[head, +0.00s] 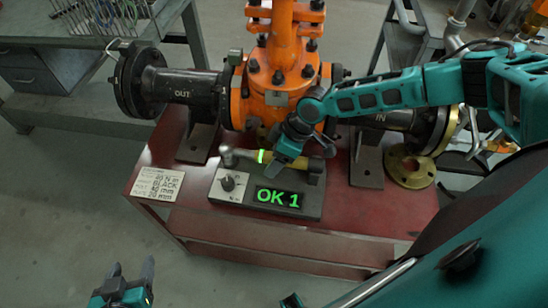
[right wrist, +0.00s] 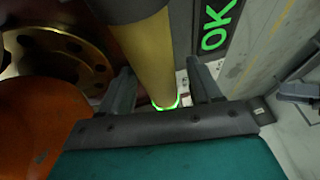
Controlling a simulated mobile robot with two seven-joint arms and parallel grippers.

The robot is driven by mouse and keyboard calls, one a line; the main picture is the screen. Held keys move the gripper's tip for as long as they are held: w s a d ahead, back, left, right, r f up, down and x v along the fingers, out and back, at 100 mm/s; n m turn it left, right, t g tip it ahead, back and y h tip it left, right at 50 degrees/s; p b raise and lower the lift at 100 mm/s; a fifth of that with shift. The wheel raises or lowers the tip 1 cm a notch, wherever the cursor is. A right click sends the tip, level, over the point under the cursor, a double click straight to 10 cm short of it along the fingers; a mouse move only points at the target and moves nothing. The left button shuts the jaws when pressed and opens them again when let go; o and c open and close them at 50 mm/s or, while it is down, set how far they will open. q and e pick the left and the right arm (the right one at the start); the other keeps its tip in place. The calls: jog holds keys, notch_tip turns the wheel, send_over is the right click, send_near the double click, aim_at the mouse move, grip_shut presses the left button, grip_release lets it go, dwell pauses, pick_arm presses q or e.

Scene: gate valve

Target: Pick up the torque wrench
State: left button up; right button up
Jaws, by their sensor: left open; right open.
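The torque wrench (head: 270,159) has a yellow shaft, a glowing green band, a metal head at the left and a dark grip end at the right. It lies on a grey stand whose display (head: 278,198) reads "OK 1". My right gripper (head: 284,160) is over the wrench and hides part of its shaft. In the right wrist view, the open fingers (right wrist: 162,84) are on either side of the yellow shaft (right wrist: 150,60), near the green band. Whether they touch it cannot be told. My left gripper (head: 132,270) is open and empty at the lower left, away from the table.
An orange and black gate valve (head: 280,75) stands behind the wrench on the red table (head: 330,215). A brass flange (head: 411,168) lies at the right. A printed card (head: 158,184) lies at the left. The table front is clear.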

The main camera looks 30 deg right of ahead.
jog(key=shift+c, duration=0.4)
grip_shut()
dwell(0.4)
jog(key=shift+w+r, duration=0.1)
jog(key=shift+r, duration=0.05)
